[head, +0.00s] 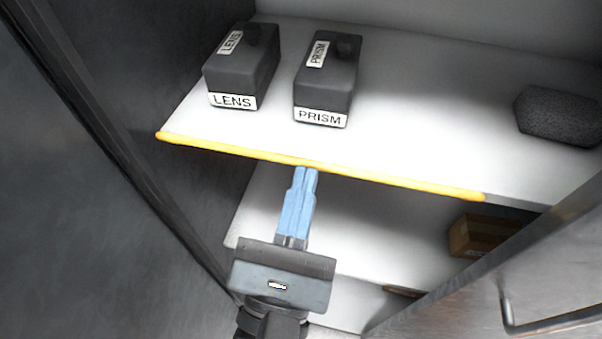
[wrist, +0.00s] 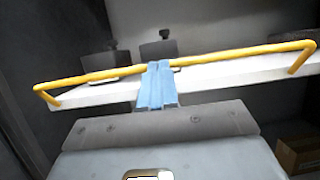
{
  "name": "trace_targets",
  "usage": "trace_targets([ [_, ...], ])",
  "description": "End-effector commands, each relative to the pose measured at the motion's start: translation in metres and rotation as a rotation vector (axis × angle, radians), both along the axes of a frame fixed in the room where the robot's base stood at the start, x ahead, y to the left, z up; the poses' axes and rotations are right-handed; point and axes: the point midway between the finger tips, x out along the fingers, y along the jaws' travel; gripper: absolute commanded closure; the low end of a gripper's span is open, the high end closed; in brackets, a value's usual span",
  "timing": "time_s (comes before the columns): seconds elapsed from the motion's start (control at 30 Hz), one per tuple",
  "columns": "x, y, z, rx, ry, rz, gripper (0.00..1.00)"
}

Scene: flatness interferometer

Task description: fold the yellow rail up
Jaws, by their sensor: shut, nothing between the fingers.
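The yellow rail (head: 400,183) runs along the front edge of the upper white shelf (head: 430,130). In the wrist view the rail (wrist: 230,55) shows as a long bar above the shelf edge, with a short bent arm at each end reaching down to it. How far it is tilted is hard to tell. My gripper (head: 306,170) is shut and empty, its blue fingers pointing at the middle of the rail. In the wrist view its fingertips (wrist: 158,64) overlap the bar and hide a short piece of it. They are at or very close to the rail; contact is not certain.
On the upper shelf stand a dark LENS box (head: 238,75), a dark PRISM box (head: 325,82) and a dark speckled block (head: 560,115). A lower shelf holds a brown carton (head: 478,236). A dark wall closes the left; a metal panel with a handle (head: 505,310) stands at right.

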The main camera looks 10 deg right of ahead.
Motion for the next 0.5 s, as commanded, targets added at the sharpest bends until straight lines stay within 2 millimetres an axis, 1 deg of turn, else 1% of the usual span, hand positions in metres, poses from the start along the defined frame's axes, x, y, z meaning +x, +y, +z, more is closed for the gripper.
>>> trace_targets([
  [0.03, 0.001, -0.001, 0.014, 0.016, 0.041, -0.002, 1.0],
  [0.1, 0.003, -0.002, 0.018, 0.036, 0.099, -0.002, 1.0],
  [0.3, 0.01, -0.004, 0.027, 0.096, 0.258, -0.003, 1.0],
  [0.5, 0.016, -0.007, 0.031, 0.145, 0.395, -0.003, 1.0],
])
